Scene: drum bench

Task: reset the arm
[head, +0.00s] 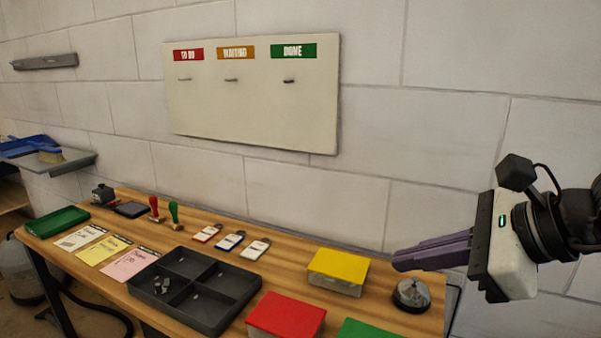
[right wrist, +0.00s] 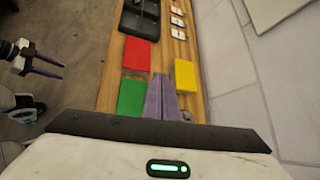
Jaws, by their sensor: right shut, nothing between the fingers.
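My right gripper (head: 396,261) is at the right of the head view, raised beside the wall and over the right end of the bench. Its purple fingers are together, with nothing between them, and point left. In the right wrist view its fingers (right wrist: 161,98) show over the bench between the green box and the yellow box. My left gripper (right wrist: 57,67) shows only in the right wrist view, at the far left, over the floor away from the bench. Its two fingers stand apart and nothing shows between them.
The wooden bench (head: 375,290) holds a yellow box (head: 338,268), a red box (head: 286,316), a green box (head: 366,329), a bell (head: 411,294), a dark divided tray (head: 208,312), tags (head: 255,249), cards and stamps. A board (head: 255,110) hangs on the wall. Air left of my right gripper is clear.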

